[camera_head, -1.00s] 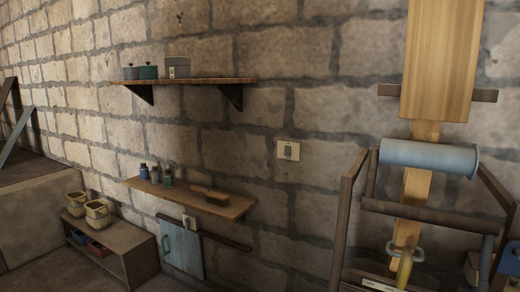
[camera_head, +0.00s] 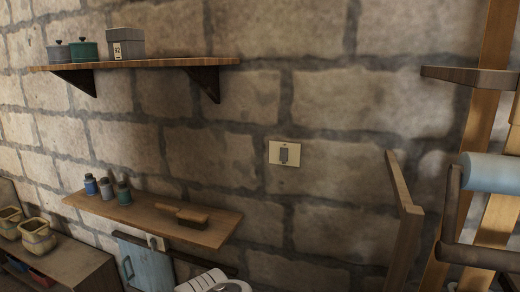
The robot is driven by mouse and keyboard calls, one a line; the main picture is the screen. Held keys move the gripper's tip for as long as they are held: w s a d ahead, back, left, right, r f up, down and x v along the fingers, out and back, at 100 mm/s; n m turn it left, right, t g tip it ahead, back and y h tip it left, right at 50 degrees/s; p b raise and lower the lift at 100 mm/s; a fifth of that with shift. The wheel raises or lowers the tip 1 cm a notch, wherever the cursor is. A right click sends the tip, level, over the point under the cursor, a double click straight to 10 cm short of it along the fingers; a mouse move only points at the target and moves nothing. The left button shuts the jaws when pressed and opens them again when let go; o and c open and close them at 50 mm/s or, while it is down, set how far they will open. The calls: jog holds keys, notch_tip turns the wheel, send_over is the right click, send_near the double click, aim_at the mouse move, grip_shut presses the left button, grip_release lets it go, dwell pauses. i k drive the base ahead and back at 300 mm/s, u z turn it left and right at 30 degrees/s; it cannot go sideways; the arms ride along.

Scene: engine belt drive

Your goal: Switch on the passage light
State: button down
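The light switch (camera_head: 284,153) is a cream plate with a grey rocker in its middle. It is mounted on the stone wall, right of centre in the head view, and nothing covers it. I cannot tell which way the rocker is set. A white rounded part of my arm shows at the bottom edge, below and left of the switch and apart from it in the picture. My gripper's fingers do not show.
An upper shelf (camera_head: 150,64) holds two pots and a grey box (camera_head: 124,44). A lower shelf (camera_head: 190,229) holds small bottles and a brush (camera_head: 183,213). A wooden frame (camera_head: 404,215) with a blue roller (camera_head: 492,172) stands right. Bare wall surrounds the switch.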

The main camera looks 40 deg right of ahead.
aim_at(284, 152)
jog(key=z, duration=0.3)
jog(key=i, duration=1.3)
jog(key=z, duration=0.45)
